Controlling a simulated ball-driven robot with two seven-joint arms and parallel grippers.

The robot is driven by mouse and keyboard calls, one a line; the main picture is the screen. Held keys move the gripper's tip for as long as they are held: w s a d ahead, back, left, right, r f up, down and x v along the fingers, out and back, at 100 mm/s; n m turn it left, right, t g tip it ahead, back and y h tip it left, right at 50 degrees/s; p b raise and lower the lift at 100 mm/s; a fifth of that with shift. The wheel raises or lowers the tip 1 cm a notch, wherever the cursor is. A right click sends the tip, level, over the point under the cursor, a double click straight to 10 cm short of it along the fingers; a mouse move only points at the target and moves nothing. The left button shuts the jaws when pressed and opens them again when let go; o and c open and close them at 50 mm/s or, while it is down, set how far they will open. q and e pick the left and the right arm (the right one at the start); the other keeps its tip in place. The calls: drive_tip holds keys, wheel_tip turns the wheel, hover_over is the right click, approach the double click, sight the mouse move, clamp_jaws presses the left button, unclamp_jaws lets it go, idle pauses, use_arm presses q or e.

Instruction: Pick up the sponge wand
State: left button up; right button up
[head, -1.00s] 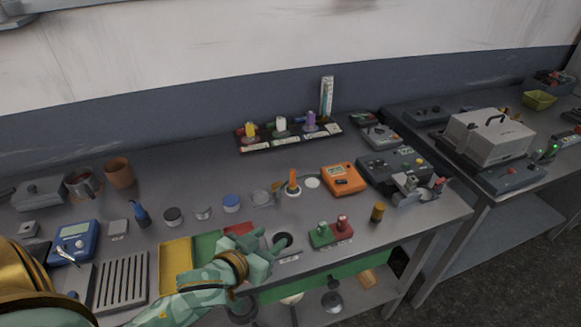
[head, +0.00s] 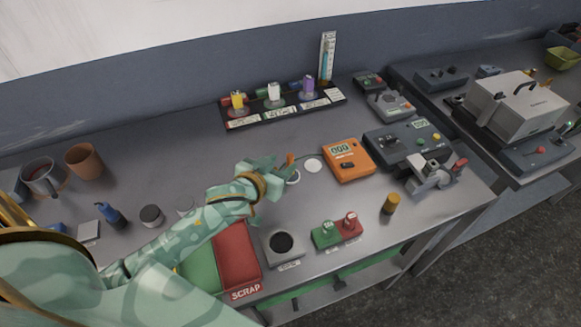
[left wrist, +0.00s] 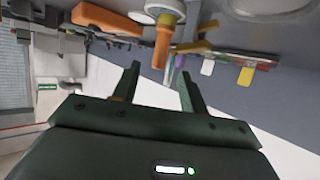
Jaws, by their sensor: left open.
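An orange-handled wand (head: 291,160), which I take to be the sponge wand, stands upright in a round white holder (head: 294,178) on the bench beside the orange meter box. My left gripper (head: 275,170) is open, just left of the wand, and partly covers the holder. In the left wrist view the orange handle (left wrist: 161,46) shows beyond and between the tips of my open left gripper (left wrist: 159,72). I see no contact with it. The wand's lower end is not clear. My right gripper is not in view.
An orange meter box (head: 348,160) stands right of the wand, with a white disc (head: 313,166) between. A black rack (head: 285,108) with coloured pieces is behind.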

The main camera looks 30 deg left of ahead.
sight(288, 159)
use_arm(q)
drive_tip(key=x, duration=0.2)
drive_tip(key=shift+w+f, duration=0.15)
drive_tip(key=shift+w, duration=0.2)
drive_tip(key=b+x, duration=0.2)
drive_tip(key=x, duration=0.3)
drive_tip(key=shift+d, duration=0.1)
drive_tip(key=shift+s, duration=0.1)
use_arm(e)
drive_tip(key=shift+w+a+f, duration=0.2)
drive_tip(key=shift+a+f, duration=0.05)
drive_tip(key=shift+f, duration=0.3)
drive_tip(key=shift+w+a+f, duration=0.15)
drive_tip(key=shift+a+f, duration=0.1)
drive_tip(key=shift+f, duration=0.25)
use_arm(q)
drive_tip(key=shift+r, duration=0.2)
drive_tip(key=shift+c, duration=0.3)
clamp_jaws()
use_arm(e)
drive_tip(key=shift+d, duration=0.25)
